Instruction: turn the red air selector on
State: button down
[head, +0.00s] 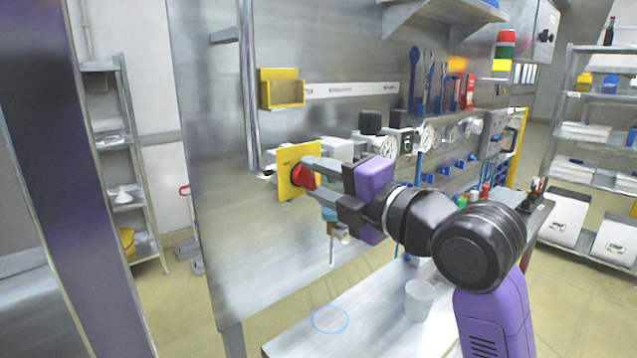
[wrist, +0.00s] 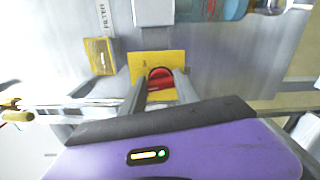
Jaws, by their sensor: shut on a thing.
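The red air selector (head: 303,177) is a round red knob on a yellow square plate (head: 285,172), mounted on the upright metal panel. In the wrist view the red knob (wrist: 160,79) sits between my two fingers, in front of the yellow plate (wrist: 143,60). My gripper (head: 313,177) reaches in from the right, and its fingers close on the knob's sides; it also shows in the wrist view (wrist: 161,90). The fingers partly hide the knob, and I cannot tell its exact turn angle.
A yellow open box (head: 282,92) is fixed above the plate. Gauges and fittings (head: 385,145) line the panel to the right. A bench (head: 300,343) below holds a translucent cup (head: 419,299). A steel pipe (head: 249,90) runs down the panel at left.

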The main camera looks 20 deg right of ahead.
jog(key=m, duration=0.5)
jog(key=shift+f+m+p, duration=0.15)
jog(key=shift+m+p, duration=0.15)
jog(key=m+p, duration=0.1)
jog(key=m, duration=0.4)
jog(key=shift+f+m+p, duration=0.15)
jog(key=shift+m+p, duration=0.15)
jog(key=c, duration=0.9)
grip_release()
jog(key=b+v, duration=0.1)
jog(key=v, duration=0.6)
jog(key=shift+s, duration=0.4)
